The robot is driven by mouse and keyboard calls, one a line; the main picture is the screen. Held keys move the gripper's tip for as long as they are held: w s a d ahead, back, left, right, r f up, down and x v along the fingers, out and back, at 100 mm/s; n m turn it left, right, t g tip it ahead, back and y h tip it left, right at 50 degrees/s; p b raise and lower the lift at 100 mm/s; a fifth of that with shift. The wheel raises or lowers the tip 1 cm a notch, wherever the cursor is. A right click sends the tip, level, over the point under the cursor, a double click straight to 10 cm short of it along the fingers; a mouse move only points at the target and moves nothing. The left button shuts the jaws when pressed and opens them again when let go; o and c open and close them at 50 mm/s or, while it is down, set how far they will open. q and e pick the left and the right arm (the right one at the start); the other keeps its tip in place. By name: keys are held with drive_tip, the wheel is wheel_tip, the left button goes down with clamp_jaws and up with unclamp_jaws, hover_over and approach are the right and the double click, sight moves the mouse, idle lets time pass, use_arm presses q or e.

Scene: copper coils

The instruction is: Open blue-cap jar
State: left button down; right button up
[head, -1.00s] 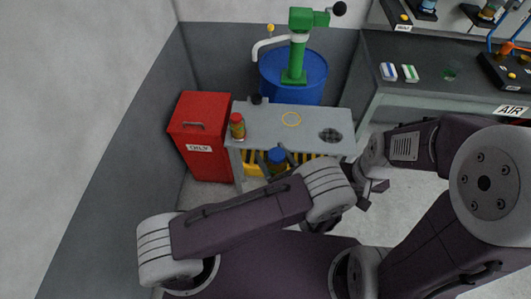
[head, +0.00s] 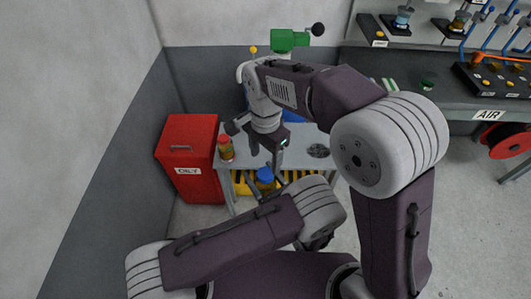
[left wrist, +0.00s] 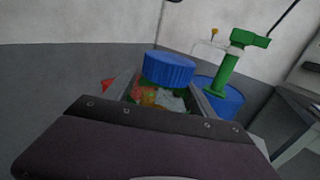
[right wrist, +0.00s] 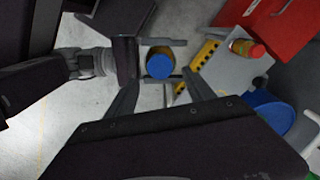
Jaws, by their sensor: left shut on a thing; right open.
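The blue-cap jar (head: 265,175) is upright in front of the small grey table, and its cap (left wrist: 168,68) is on. My left gripper (left wrist: 165,98) is shut on the jar body below the cap; its fingers lie on both sides of it. My right gripper (head: 255,142) is open, above the jar, pointing down. In the right wrist view the blue cap (right wrist: 160,66) shows beyond and between its spread fingers (right wrist: 160,88), not touching them as far as I can tell. My left arm partly hides the jar's lower part in the head view.
A red-cap jar (head: 226,150) stands on the left of the grey table (head: 300,135). A red bin (head: 188,150) is left of it. A blue drum (left wrist: 220,98) with a green pump (left wrist: 228,70) stands behind. A workbench (head: 440,98) is at right.

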sight(265, 173)
wheel_tip(265, 173, down, 7)
drive_tip(key=shift+r, duration=0.1)
clamp_jaws()
drive_tip(key=n, duration=0.5)
drive_tip(key=shift+n, duration=0.3)
drive_tip(key=n, duration=0.9)
drive_tip(key=shift+n, duration=0.4)
drive_tip(key=n, duration=0.9)
drive_tip(key=shift+n, duration=0.3)
drive_tip(key=n, duration=1.2)
drive_tip(key=shift+r+n, duration=0.1)
drive_tip(key=shift+n, duration=0.2)
drive_tip(key=n, duration=0.5)
drive_tip(key=shift+n, duration=0.3)
drive_tip(key=shift+r, duration=0.15)
drive_tip(key=shift+r, duration=1)
